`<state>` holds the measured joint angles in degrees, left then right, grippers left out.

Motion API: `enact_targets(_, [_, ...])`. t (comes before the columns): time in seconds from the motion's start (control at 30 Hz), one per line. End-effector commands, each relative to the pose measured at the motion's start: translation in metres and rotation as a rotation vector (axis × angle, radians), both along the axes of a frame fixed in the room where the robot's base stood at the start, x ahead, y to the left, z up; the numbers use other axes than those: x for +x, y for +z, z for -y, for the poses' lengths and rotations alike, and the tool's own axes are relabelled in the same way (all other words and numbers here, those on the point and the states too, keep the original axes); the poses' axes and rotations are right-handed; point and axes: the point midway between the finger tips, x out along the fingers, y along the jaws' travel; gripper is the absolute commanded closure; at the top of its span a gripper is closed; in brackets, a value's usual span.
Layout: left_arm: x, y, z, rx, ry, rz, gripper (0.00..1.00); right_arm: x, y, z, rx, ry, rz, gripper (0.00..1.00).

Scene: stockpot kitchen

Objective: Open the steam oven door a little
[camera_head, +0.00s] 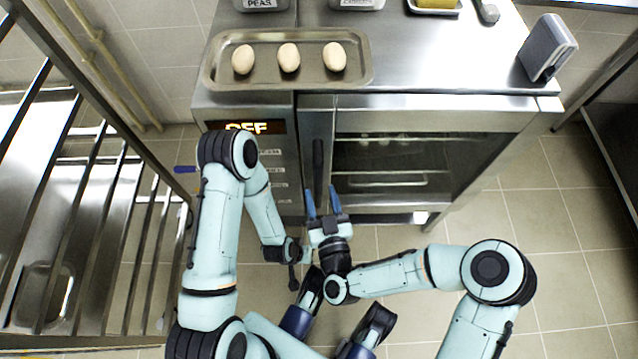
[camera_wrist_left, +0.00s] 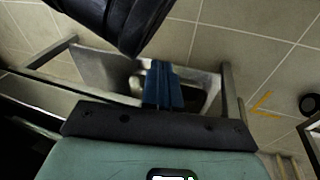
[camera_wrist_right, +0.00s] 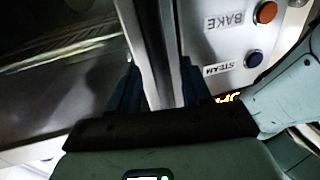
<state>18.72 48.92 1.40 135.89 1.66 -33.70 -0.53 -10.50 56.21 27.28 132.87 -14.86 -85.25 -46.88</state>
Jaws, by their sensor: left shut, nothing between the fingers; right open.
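The steam oven (camera_head: 430,95) stands under the steel counter, its glass door (camera_head: 400,160) looking shut. A dark upright handle (camera_head: 318,160) runs along the door's left edge. My right gripper (camera_head: 322,192) is open and empty at the lower end of the handle, its blue fingers pointing toward the oven. In the right wrist view its fingers (camera_wrist_right: 160,88) are apart, with an upright metal strip in view between them; I cannot tell whether they touch it.
A tray (camera_head: 217,77) with three eggs (camera_head: 289,58) sits on the oven top. A grey box (camera_head: 546,48) stands at the right corner. The control panel (camera_wrist_right: 225,45) with knobs is beside the door. A sink rack (camera_head: 95,240) stands left; tiled floor (camera_head: 560,240) is clear right.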

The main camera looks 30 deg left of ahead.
Motion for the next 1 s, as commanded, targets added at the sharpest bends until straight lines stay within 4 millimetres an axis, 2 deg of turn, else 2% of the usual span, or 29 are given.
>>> enact_targets(0.2, [-0.010, -0.010, -0.002, -0.001, 0.003, -0.033, 1.00, 0.022, -0.001, -0.020, 0.000, 0.000, 0.000, 0.52])
enact_targets(0.6, [-0.013, -0.012, -0.002, -0.001, 0.003, -0.043, 1.00, 0.027, 0.000, -0.026, -0.001, 0.001, -0.001, 0.52])
enact_targets(0.63, [-0.013, -0.012, -0.002, -0.001, 0.003, -0.043, 1.00, 0.027, 0.000, -0.026, -0.001, 0.001, -0.001, 0.59])
enact_targets(0.7, [-0.013, -0.012, -0.002, -0.002, 0.003, -0.043, 1.00, 0.027, 0.000, -0.025, -0.001, 0.001, -0.001, 0.81])
enact_targets(0.77, [-0.013, -0.012, -0.002, -0.002, 0.003, -0.043, 1.00, 0.027, 0.000, -0.025, -0.001, 0.001, -0.001, 1.00])
enact_targets(1.0, [-0.012, -0.012, -0.002, -0.002, 0.003, -0.042, 1.00, 0.028, -0.001, -0.025, -0.001, 0.000, -0.001, 1.00])
